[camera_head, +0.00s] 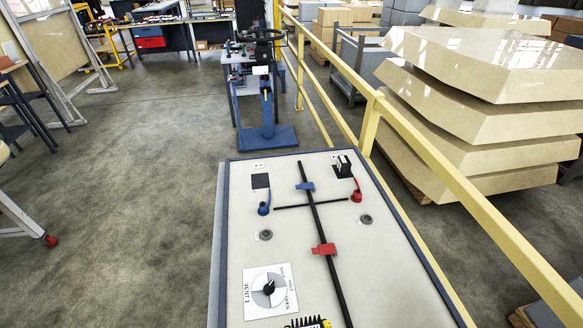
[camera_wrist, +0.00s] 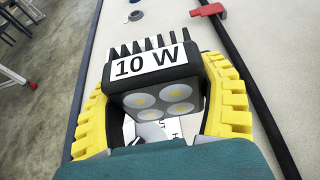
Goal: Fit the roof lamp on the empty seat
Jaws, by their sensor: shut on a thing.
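My gripper (camera_wrist: 160,75) is shut on the roof lamp (camera_wrist: 155,88) in the wrist view. The lamp is a black finned block with a white "10 W" label and several round lights, held between two yellow fingers. Its fins also show at the bottom edge of the head view (camera_head: 306,320), over the pale panel (camera_head: 240,220). A bare black square pad (camera_head: 261,181) lies at the panel's far left, with a small label behind it. At the far right, a black block (camera_head: 342,164) sits on a similar spot. I cannot tell from markings which is the empty seat.
A blue plug (camera_head: 264,209) and a red plug (camera_head: 356,196) stand near the pads. A black bar (camera_head: 318,235) with blue and red clips runs along the panel. A vent dial (camera_head: 268,289) lies front left. A yellow rail (camera_head: 440,190) passes on the right.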

